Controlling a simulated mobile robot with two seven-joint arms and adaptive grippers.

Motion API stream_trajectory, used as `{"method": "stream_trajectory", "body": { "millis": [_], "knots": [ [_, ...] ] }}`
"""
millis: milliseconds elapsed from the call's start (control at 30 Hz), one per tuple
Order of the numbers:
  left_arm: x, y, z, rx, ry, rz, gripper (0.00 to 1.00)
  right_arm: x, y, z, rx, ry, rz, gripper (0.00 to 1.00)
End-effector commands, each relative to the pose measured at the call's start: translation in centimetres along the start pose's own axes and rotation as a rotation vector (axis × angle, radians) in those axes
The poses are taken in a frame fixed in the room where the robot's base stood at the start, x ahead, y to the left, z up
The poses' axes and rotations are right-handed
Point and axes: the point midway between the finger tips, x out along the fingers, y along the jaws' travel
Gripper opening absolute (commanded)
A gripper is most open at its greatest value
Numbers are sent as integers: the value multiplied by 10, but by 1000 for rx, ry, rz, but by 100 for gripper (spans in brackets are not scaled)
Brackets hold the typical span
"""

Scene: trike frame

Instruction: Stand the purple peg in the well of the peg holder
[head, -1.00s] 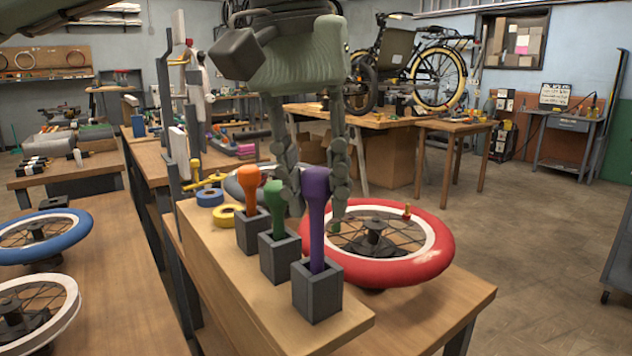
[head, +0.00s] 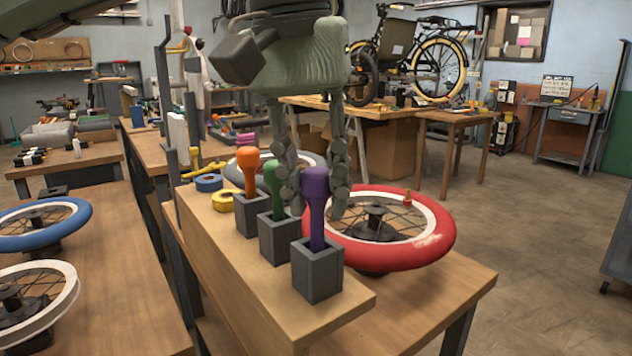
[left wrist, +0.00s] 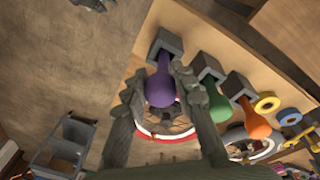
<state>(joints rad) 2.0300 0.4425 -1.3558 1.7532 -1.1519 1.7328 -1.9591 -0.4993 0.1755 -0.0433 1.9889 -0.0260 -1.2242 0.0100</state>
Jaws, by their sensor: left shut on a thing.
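The purple peg (head: 317,205) stands upright, its thin lower shaft going down into the top of the nearest grey square block of the peg holder (head: 317,280). The depth inside is hidden. My left gripper (head: 313,200) comes down from above, fingers on either side of the purple peg and shut on it. In the left wrist view the purple peg (left wrist: 160,88) lies between the fingers (left wrist: 158,80), its far end at the grey block (left wrist: 165,42). A green peg (head: 273,185) and an orange peg (head: 250,172) stand in the other two blocks.
A red-rimmed wheel (head: 425,250) lies flat close to the right of the blocks. Yellow tape (head: 220,201) and blue tape (head: 209,183) lie behind the orange peg. The wooden board (head: 265,290) is bare left of the blocks.

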Motion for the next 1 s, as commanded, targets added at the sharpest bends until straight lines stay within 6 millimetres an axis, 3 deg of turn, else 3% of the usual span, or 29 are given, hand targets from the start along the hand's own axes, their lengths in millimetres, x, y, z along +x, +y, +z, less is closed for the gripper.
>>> {"method": "stream_trajectory", "body": {
  "millis": [500, 533, 700, 1000],
  "knots": [
    [14, -2, 2, -1, 0, 0, 0, 9, -1, 2, 0, 0, 0, 40],
    [13, -2, 2, -1, 0, 0, 28, 8, -1, 2, 0, 0, 0, 40],
    [13, -1, 2, -1, 0, 0, 49, 8, -1, 2, 0, 0, 0, 40],
    [12, -1, 2, -1, 0, 0, 51, 8, -1, 2, 0, 0, 0, 40]
  ]
}}
